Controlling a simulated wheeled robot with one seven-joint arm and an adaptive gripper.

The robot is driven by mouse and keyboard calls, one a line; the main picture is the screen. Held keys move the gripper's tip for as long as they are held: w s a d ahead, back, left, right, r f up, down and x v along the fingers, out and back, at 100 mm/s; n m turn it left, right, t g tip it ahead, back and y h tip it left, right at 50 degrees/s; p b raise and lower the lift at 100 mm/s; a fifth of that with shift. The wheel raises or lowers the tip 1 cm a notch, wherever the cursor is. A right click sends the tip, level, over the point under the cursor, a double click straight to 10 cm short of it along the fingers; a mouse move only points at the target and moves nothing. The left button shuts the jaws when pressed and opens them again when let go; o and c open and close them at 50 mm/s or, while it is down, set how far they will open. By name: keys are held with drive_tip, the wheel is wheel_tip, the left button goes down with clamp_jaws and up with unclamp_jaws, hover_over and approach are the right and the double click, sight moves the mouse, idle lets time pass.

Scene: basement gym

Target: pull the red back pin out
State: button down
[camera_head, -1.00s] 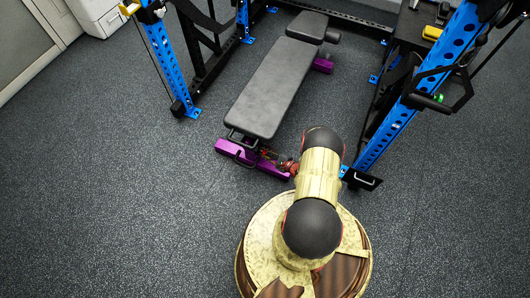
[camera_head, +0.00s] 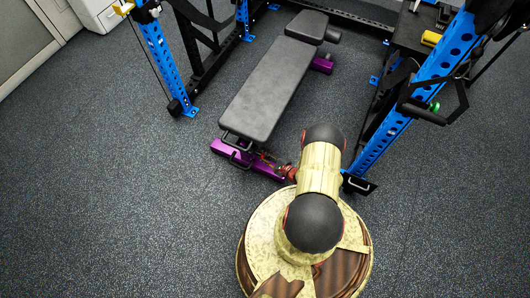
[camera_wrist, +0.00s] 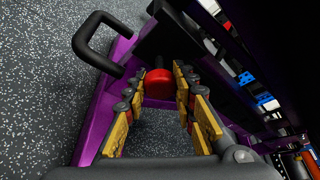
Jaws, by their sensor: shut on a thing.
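The red pin (camera_wrist: 159,84) shows as a round red knob at the purple bench frame in the wrist view. My gripper (camera_wrist: 158,86) reaches over it, with a yellow-and-black finger on each side, and is shut on the knob. In the head view my gripper (camera_head: 268,161) is small and partly hidden by my arm, at the near end of the bench (camera_head: 272,88). The bench has a long dark grey pad and a purple foot (camera_head: 226,148).
A black handle loop (camera_wrist: 98,38) stands beside my gripper, left in the wrist view. Blue rack posts flank the bench on the left (camera_head: 166,62) and right (camera_head: 405,100). The speckled floor at left and in front of the bench is clear.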

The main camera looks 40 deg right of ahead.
drive_tip(key=shift+s, duration=0.15)
drive_tip(key=c, duration=1.7)
unclamp_jaws()
drive_tip(key=shift+s, duration=0.1)
drive_tip(key=v, duration=1.2)
